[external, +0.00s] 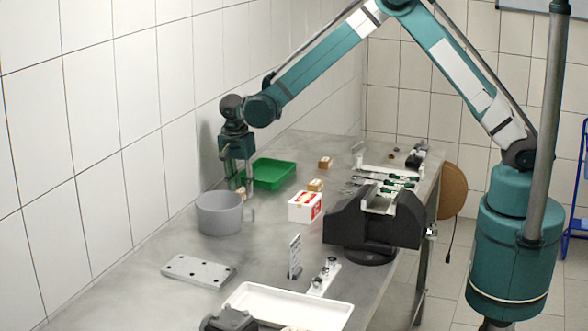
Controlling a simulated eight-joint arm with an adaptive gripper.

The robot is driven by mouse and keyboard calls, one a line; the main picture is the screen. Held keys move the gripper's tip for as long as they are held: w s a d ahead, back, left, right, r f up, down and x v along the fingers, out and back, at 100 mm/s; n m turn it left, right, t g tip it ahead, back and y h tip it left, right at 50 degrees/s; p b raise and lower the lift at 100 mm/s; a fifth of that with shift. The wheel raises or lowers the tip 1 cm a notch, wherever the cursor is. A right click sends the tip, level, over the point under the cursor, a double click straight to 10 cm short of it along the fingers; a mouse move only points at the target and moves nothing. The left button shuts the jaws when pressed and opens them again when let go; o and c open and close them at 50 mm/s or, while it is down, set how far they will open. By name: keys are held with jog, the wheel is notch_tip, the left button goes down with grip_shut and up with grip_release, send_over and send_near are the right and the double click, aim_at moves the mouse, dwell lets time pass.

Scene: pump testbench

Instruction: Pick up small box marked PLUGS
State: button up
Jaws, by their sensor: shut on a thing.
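My gripper (241,185) points down at the left side of the bench, just behind the grey pot and in front of the green tray. It is shut on a small tan thing (241,191) that looks like a small box, partly hidden by the fingers. Two other small tan boxes stand on the bench, one (315,185) behind the white and red box and one (325,162) farther back. No PLUGS marking can be read on any of them at this size.
The grey pot (219,213) stands close to my gripper. The green tray (273,173) is behind it. The white and red box (303,207) and a dark vise (372,225) stand to the right. A drilled plate (198,271) and white tray (288,306) are in front.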

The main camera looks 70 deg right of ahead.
aim_at(243, 190)
notch_tip(243, 190, up, 10)
jog(key=shift+f, duration=0.15)
dwell(0.4)
jog(key=shift+d, duration=0.1)
dwell(0.5)
